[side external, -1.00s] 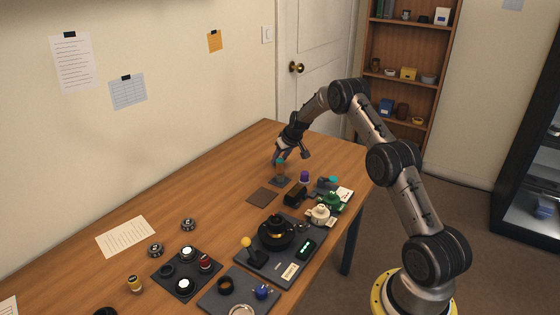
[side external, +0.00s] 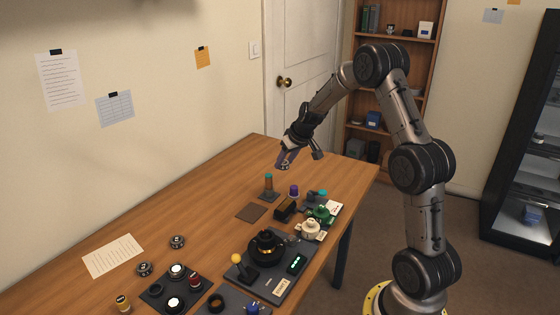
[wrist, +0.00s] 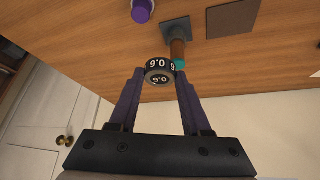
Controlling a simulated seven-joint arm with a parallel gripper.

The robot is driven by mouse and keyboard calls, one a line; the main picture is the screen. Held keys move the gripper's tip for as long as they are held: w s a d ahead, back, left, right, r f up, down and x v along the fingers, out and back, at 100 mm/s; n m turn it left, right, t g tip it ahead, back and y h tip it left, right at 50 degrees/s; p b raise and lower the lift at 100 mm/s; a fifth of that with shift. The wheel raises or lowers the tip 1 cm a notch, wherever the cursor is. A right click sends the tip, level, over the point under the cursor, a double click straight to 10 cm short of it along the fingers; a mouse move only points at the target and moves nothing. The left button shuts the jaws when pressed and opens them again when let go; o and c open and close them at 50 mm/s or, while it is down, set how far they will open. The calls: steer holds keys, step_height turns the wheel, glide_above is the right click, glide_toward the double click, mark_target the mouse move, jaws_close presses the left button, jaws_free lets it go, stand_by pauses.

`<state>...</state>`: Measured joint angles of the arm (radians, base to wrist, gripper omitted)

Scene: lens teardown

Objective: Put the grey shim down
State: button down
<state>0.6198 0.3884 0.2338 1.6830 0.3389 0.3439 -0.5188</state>
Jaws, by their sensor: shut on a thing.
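My gripper (wrist: 159,76) is shut on the grey shim (wrist: 159,73), a short dark ring with a grey face and white digits. In the side view, my gripper (side external: 284,163) holds it in the air, above and slightly right of an upright brown post (side external: 268,184) with a teal top and a square grey base. In the wrist view the post (wrist: 177,48) stands beyond the shim, and its teal tip is partly overlapped by it. The shim is apart from the table.
A purple-capped piece (side external: 294,191), a black block (side external: 285,209) and green (side external: 321,214) and cream (side external: 311,230) parts stand to the right.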

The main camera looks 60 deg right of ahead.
steer(key=shift+s+a+r, duration=0.15)
steer(key=shift+s+a, duration=0.1)
steer(key=shift+s, duration=0.1)
steer(key=shift+s+a+f, duration=0.2)
steer(key=w+a+n+y, duration=0.25)
steer(key=a+n, duration=0.35)
steer(key=a, duration=1.7)
glide_toward(204, 220)
steer(key=shift+w+f+y, duration=0.2)
steer(key=shift+w+f, duration=0.15)
steer(key=shift+w, duration=0.2)
steer(key=shift+w+f+y, duration=0.15)
steer(key=shift+w+f, duration=0.2)
steer(key=shift+w, duration=0.2)
steer(key=shift+w+f, duration=0.15)
steer(key=shift+f, duration=0.1)
steer(key=shift+w+f, duration=0.15)
steer(key=shift+f, duration=1.5)
steer(key=shift+f, duration=0.1)
